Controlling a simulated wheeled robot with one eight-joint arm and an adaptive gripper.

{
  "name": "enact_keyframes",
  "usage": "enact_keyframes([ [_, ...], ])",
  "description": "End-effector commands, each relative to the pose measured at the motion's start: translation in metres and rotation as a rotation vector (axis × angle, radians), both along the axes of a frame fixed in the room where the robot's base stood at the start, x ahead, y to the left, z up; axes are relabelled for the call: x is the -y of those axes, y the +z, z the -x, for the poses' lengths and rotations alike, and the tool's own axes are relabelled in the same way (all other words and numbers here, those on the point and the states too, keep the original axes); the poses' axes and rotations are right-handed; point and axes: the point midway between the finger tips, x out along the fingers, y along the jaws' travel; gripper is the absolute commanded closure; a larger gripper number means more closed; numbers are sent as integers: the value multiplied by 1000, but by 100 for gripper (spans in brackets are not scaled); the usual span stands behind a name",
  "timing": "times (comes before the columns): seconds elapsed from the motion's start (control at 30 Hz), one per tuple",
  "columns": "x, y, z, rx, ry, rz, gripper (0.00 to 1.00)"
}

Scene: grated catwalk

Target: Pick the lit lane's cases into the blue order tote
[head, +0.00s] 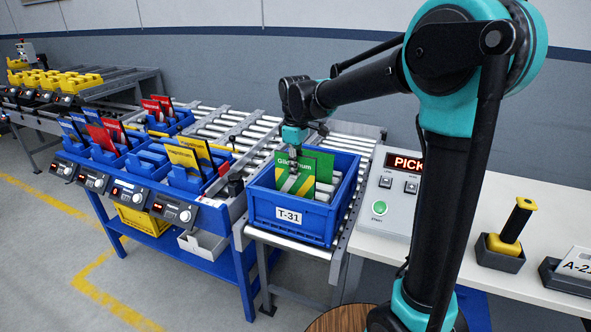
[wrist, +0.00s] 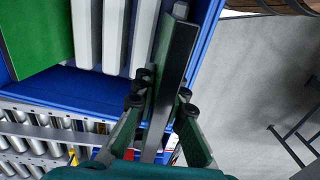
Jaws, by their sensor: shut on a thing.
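The blue order tote (head: 318,220), labelled T-31, stands on the roller conveyor. My gripper (head: 295,165) is down at the tote's opening, shut on a thin green case (head: 286,180) that stands roughly upright. In the wrist view my gripper (wrist: 165,112) grips this case (wrist: 180,60) edge-on, close to the tote's blue wall (wrist: 210,35). Another green case (head: 320,163) shows behind it in the tote, and a green face (wrist: 35,35) shows at the wrist view's left. Pale upright dividers (wrist: 85,35) stand between. The held case's lower end is hidden in the head view.
Blue lane bins with yellow cases (head: 183,160), red cases (head: 103,137) and blue cases stand left, above small displays (head: 128,193). Which lane is lit is unclear.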

Motion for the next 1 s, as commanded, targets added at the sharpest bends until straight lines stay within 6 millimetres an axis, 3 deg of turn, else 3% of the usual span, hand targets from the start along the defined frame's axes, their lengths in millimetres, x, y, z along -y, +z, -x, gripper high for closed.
enact_keyframes([
  [0.43, 0, -1, 0, 0, 0, 0, 100],
  [1.0, 0, -21, 0, 0, 0, 0, 100],
])
